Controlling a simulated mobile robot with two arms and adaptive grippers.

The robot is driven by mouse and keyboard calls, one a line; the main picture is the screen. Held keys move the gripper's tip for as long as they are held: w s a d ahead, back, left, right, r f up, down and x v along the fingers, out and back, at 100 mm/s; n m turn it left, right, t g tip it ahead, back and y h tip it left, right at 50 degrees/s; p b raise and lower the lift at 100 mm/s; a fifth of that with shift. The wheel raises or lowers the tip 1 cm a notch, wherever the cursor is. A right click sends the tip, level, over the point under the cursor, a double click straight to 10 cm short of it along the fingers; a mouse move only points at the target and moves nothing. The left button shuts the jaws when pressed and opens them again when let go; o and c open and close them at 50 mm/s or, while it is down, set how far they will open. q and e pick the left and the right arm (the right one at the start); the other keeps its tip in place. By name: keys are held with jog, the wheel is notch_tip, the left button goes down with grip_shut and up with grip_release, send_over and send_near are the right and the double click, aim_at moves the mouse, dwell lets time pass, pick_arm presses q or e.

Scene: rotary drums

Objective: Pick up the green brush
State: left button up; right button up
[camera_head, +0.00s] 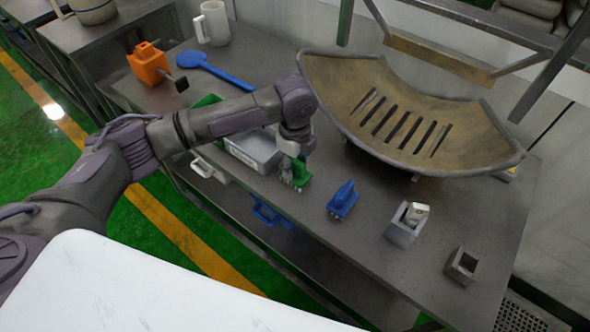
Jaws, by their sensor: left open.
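The green brush (301,174) stands on the metal table, near its front edge. My left arm reaches in from the left, and its wrist points down over the brush. My left gripper (291,172) is open and right at the brush, overlapping it in the picture. The fingers are small and partly merge with the brush, so I cannot tell whether they touch it. My right gripper is not in view.
A blue brush (343,200) stands just right of the green one. A grey tray (252,152) is to the left, partly behind my arm. A curved slotted metal pan (350,85) rises behind. Metal holders (404,230) sit farther right, and a blue scoop (215,68) lies at the back left.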

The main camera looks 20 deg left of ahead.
pick_arm(q)
jog(key=shift+f, duration=0.3)
grip_shut()
jog(key=shift+r, duration=0.15)
notch_tip(320, 180, up, 4)
jog(key=shift+d+b, duration=0.1)
jog(key=shift+b, duration=0.5)
jog(key=s+d+r+b, duration=0.2)
jog(key=d+r, duration=0.4)
jog(key=d, duration=0.5)
jog(key=shift+s+r, duration=0.4)
jog(key=shift+s, duration=0.1)
jog(key=shift+d, duration=0.1)
